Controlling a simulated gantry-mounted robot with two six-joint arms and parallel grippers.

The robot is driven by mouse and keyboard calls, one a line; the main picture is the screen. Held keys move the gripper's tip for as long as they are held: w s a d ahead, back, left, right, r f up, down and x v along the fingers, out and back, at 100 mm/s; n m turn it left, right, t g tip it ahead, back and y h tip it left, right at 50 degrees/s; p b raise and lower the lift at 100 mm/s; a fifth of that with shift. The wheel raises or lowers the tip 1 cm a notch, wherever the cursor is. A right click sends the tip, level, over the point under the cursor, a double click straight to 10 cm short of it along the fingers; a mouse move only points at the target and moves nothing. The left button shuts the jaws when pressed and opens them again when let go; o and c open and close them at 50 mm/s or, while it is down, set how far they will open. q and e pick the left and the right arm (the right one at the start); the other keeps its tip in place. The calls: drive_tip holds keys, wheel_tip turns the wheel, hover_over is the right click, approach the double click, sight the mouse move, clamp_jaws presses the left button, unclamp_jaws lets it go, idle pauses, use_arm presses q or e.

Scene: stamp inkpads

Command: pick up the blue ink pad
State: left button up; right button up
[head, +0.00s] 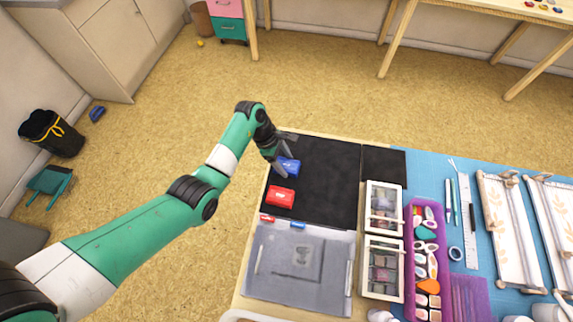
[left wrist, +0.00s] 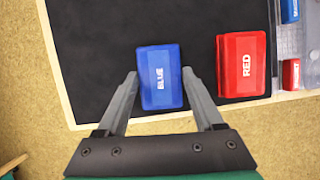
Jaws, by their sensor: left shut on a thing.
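The blue ink pad (head: 290,167), labelled BLUE, is on the left part of the black mat (head: 330,165). It also shows in the left wrist view (left wrist: 161,78), between the two fingers of my left gripper (left wrist: 160,82). In the head view my left gripper (head: 286,155) reaches it from the left and is shut on it. Whether the pad is clear of the mat cannot be told. My right gripper is not in view.
A red ink pad (head: 281,196), labelled RED, lies close to the blue one, also in the left wrist view (left wrist: 241,64). White boxes (head: 384,207) and a purple tray (head: 412,262) stand right. The mat's right part is clear.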

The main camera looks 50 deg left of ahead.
sight(284, 166)
use_arm(q)
drive_tip(key=shift+r, duration=0.1)
drive_tip(key=shift+r+p, duration=0.25)
drive_tip(key=shift+p, duration=0.05)
drive_tip(key=r+p, duration=0.3)
drive_tip(key=r, duration=0.1)
drive_tip(key=shift+s+d+r, duration=0.1)
drive_tip(key=shift+s, duration=0.25)
drive_tip(key=s+d+r+p, duration=0.3)
drive_tip(key=s+r+p, duration=0.5)
drive_tip(key=s, duration=0.4)
drive_tip(key=shift+s+d+p, duration=0.4)
